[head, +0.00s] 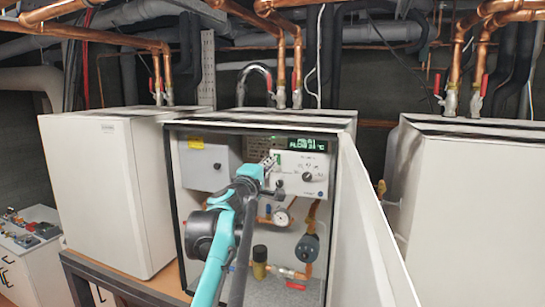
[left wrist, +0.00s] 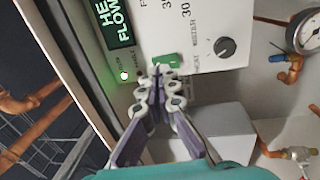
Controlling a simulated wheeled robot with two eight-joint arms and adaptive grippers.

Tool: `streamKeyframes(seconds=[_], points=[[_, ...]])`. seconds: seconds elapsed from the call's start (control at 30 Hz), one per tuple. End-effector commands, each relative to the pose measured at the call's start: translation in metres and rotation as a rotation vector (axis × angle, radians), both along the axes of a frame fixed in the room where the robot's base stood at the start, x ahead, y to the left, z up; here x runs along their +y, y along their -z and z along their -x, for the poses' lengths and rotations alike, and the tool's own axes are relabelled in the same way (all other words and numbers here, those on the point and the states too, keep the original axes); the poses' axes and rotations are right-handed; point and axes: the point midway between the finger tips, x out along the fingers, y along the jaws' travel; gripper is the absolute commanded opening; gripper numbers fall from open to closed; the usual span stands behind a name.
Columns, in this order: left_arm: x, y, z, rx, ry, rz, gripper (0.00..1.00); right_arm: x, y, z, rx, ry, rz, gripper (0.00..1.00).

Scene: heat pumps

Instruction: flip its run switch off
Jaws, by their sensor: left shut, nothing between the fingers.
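The middle heat pump (head: 257,119) stands open and shows a white control panel (head: 315,170) with a lit green display (head: 307,144). In the left wrist view the display (left wrist: 113,22) reads partly as heat and flow. A small green switch (left wrist: 168,60) sits on the panel beside it. My left gripper (head: 271,162) is shut and empty in front of the panel. Its fingertips (left wrist: 157,72) overlap the lower edge of the green switch in the wrist view; I cannot tell whether they touch it. My right gripper is out of view.
The open door (head: 362,230) stands to the right of the cabinet. A black knob (left wrist: 225,47) is on the panel and a pressure gauge (head: 281,218) is below it. Closed heat pumps stand left (head: 100,190) and right (head: 465,200). Copper pipes run above.

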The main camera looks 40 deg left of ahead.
Motion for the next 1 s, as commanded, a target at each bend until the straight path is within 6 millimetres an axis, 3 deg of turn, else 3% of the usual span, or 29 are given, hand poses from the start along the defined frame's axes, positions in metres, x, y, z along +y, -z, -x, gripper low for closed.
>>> streamKeyframes(seconds=[0.2,1.0], points=[[0.005,-0.003,-0.018,0.000,0.002,0.000,0.00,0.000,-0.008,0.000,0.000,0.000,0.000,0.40],[0.009,-0.007,-0.026,0.000,0.001,0.000,0.00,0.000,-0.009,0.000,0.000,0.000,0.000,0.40]])
